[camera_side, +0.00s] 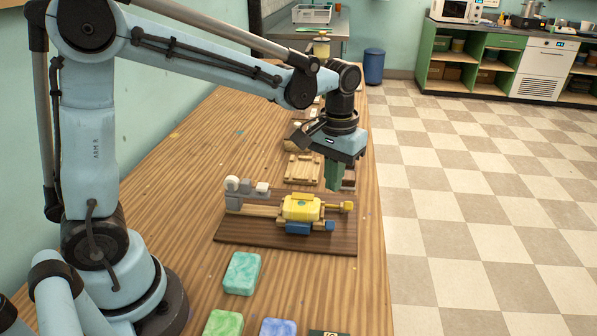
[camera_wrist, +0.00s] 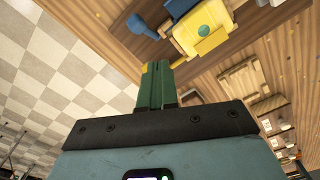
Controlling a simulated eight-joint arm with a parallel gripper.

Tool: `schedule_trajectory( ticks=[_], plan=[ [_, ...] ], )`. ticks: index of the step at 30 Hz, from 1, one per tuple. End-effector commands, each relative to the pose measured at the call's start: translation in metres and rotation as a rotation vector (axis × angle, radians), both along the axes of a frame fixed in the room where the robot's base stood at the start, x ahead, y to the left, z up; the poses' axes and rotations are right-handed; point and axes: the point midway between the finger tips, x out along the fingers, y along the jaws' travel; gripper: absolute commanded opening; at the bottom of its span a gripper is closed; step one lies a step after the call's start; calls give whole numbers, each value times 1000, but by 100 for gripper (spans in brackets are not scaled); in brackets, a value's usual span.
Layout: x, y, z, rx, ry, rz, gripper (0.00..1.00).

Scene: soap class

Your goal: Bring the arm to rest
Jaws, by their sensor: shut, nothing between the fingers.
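My gripper (camera_side: 333,176) hangs from the blue arm above the table, past the dark wooden board on its far right side. Its green fingers are shut with nothing between them; in the wrist view the closed fingers (camera_wrist: 155,82) point up the picture. A yellow block-like assembly (camera_side: 300,207) with blue parts sits on the dark board (camera_side: 285,238), and it also shows in the wrist view (camera_wrist: 203,30). My gripper is apart from it.
A teal soap bar (camera_side: 242,273), a green one (camera_side: 223,323) and a blue one (camera_side: 278,327) lie on the near table (camera_side: 190,190). Wooden trays (camera_side: 301,169) stand behind the board. The table's right edge borders open checkered floor (camera_side: 460,200).

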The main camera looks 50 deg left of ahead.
Motion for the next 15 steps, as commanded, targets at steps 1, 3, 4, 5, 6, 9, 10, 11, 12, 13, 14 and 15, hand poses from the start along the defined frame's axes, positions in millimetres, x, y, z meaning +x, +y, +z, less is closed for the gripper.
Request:
schedule_trajectory(
  ticks=[1,3,4,5,6,9,10,11,12,13,14,15],
  plan=[
    [0,0,2,0,0,0,0],
    [0,0,3,0,0,0,0],
    [0,0,3,0,0,0,0],
    [0,0,3,0,0,0,0],
    [0,0,3,0,0,0,0],
    [0,0,3,0,0,0,0],
    [0,0,3,0,0,0,0],
    [0,1,3,0,-1,0,0],
    [-1,1,4,0,-4,-1,0],
    [-2,1,5,-1,-9,-3,0],
    [-3,2,6,-1,-16,-6,0],
    [-6,2,9,-1,-29,-11,0]
  ],
)
